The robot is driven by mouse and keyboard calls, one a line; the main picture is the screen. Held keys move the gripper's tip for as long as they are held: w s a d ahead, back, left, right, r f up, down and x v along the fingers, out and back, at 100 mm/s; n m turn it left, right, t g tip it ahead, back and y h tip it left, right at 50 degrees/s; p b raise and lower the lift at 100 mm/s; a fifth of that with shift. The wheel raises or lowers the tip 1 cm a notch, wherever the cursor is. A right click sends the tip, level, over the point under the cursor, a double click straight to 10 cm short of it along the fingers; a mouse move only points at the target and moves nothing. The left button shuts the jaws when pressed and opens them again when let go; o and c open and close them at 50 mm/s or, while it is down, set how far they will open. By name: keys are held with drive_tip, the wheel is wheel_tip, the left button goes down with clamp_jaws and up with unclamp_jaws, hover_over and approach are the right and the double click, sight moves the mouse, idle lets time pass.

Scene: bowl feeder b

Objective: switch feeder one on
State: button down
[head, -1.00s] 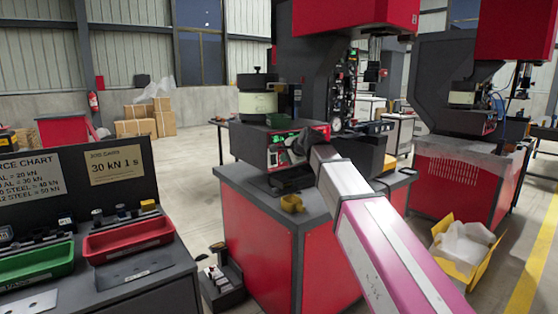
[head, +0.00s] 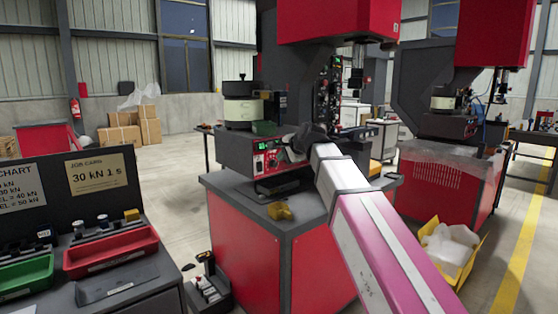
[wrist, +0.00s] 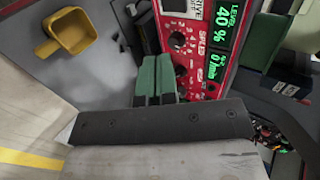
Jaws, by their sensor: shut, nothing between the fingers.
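Feeder one's control box appears to be the grey box with a red front panel (head: 268,160) on the red cabinet, under the cream bowl feeder (head: 241,110). In the wrist view the red panel (wrist: 200,72) shows a dial marked SPEED (wrist: 179,40), a second black knob (wrist: 181,70) and lit green displays (wrist: 222,38) reading 40 % and 0 /min. My gripper (wrist: 157,58) is shut and empty, its green-padded fingers together close to the panel's edge beside the knobs. Whether they touch the panel I cannot tell. No on switch can be made out; my fingers may hide part of the panel.
A yellow scoop-like cup (head: 280,211) lies on the cabinet top (head: 225,183) near the panel. A bench with a red tray (head: 110,250) and a green tray (head: 25,273) stands at left. A yellow box (head: 447,250) is on the floor at right.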

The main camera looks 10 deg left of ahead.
sight(261, 170)
drive_tip(key=shift+s+d+f, duration=0.1)
drive_tip(key=shift+s+f, duration=0.05)
drive_tip(key=shift+f, duration=0.6)
drive_tip(key=x, duration=0.8)
drive_tip(key=r+x, duration=0.1)
drive_tip(key=x, duration=0.3)
drive_tip(key=shift+w+a+f, duration=0.15)
drive_tip(key=shift+w+a, duration=0.6)
drive_tip(key=shift+a, duration=0.15)
drive_tip(key=shift+w+a+f, duration=0.15)
